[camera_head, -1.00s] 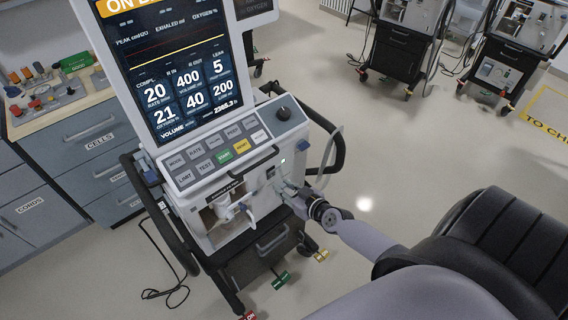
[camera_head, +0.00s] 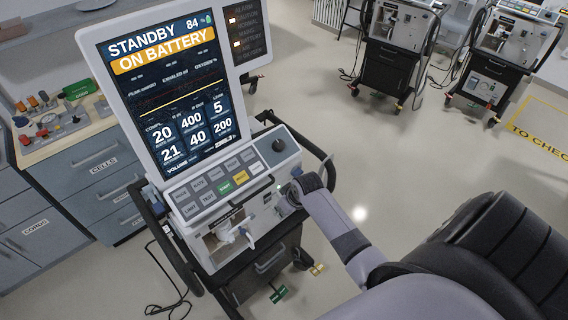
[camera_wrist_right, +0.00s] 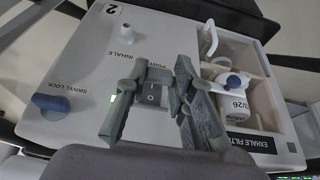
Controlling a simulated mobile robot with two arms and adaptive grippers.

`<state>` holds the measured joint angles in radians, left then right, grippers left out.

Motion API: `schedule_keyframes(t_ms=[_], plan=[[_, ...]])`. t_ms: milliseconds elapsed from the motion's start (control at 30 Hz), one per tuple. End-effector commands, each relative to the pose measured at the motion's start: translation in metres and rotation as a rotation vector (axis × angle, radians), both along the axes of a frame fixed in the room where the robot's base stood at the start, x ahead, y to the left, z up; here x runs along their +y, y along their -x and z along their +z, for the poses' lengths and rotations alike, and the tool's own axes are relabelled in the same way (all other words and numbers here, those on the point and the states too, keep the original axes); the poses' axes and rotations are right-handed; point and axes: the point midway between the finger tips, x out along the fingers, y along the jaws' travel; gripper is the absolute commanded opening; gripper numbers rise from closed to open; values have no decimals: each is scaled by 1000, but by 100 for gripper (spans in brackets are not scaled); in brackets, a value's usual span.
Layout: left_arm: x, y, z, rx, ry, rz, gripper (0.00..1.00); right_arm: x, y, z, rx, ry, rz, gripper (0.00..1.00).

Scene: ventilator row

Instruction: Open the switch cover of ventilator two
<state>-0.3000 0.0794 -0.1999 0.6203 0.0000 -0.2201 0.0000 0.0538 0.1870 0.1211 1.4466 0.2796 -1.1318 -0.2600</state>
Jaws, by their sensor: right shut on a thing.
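Ventilator two (camera_head: 240,215) stands in front of me, its screen (camera_head: 165,85) reading standby on battery. In the right wrist view its side panel (camera_wrist_right: 85,60) carries a "2". The power switch (camera_wrist_right: 151,93), with its I and O marks showing, sits below the word "POWER". The grey switch cover (camera_wrist_right: 156,74) is at the switch, between the fingertips of my right gripper (camera_wrist_right: 157,84), which is shut on it. I cannot tell how far the cover is tilted. In the head view my right wrist hides the fingers and switch. My left gripper is not in view.
A blue swivel lock knob (camera_wrist_right: 52,104), the inhale port (camera_wrist_right: 126,34) and the exhale filter (camera_wrist_right: 232,92) flank the switch. A cabinet (camera_head: 90,180) with a worktop stands at the left. Other ventilators (camera_head: 395,50) stand at the back.

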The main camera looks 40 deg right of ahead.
Motion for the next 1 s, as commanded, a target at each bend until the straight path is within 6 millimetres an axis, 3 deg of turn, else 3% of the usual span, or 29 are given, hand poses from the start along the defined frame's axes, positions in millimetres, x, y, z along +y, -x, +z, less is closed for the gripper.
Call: schedule_keyframes(t_ms=[500,1000], plan=[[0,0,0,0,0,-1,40,0,-10,26,366,36,0,0],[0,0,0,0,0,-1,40,1,-11,30,456,44,1,0]])
